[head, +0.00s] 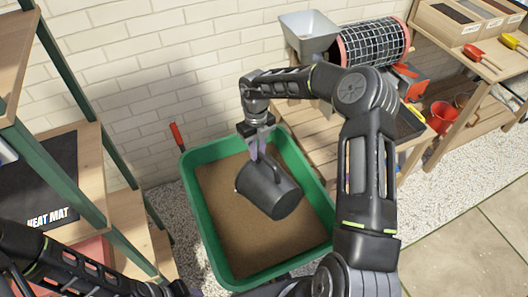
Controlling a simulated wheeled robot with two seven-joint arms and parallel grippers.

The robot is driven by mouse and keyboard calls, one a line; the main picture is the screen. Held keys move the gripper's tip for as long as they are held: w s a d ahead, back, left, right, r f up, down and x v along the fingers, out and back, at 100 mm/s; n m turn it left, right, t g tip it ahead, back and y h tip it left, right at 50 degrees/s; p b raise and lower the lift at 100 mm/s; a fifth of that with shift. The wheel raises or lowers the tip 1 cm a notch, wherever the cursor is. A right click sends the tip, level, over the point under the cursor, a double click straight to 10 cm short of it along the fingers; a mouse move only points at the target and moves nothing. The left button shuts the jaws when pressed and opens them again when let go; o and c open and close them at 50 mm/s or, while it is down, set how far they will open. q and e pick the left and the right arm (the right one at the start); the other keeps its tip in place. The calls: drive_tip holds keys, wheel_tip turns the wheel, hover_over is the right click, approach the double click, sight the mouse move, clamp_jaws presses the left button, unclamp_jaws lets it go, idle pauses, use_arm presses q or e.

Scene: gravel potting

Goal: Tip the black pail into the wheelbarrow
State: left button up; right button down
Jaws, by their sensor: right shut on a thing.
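The wheelbarrow holds a level bed of brown, sandy material. I cannot see into the pail or tell whether anything is pouring out. My left arm shows at the lower left, but its gripper is not clearly visible.
A wooden bench behind holds a grey hopper (309,35) and a mesh drum (372,43). A shelf with a heat mat (48,180) stands at the left. A red bucket (443,117) is at the right. Paved floor is clear at the lower right.

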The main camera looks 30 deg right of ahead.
drive_tip(key=shift+w+a+f+g+p, duration=0.1)
drive_tip(key=shift+w+a+g+p, duration=0.1)
drive_tip(key=shift+w, duration=0.25)
drive_tip(key=shift+w+a+f+g+p, duration=0.1)
drive_tip(key=shift+w+a+g, duration=0.1)
drive_tip(key=shift+w, duration=0.2)
drive_tip(key=p, duration=0.1)
drive_tip(key=w+p, duration=0.1)
drive_tip(key=w+g+p, duration=0.1)
drive_tip(key=shift+w+a+f+h, duration=0.2)
drive_tip(key=shift+w+a+h, duration=0.05)
drive_tip(key=shift+h, duration=0.05)
drive_tip(key=shift+f, duration=0.1)
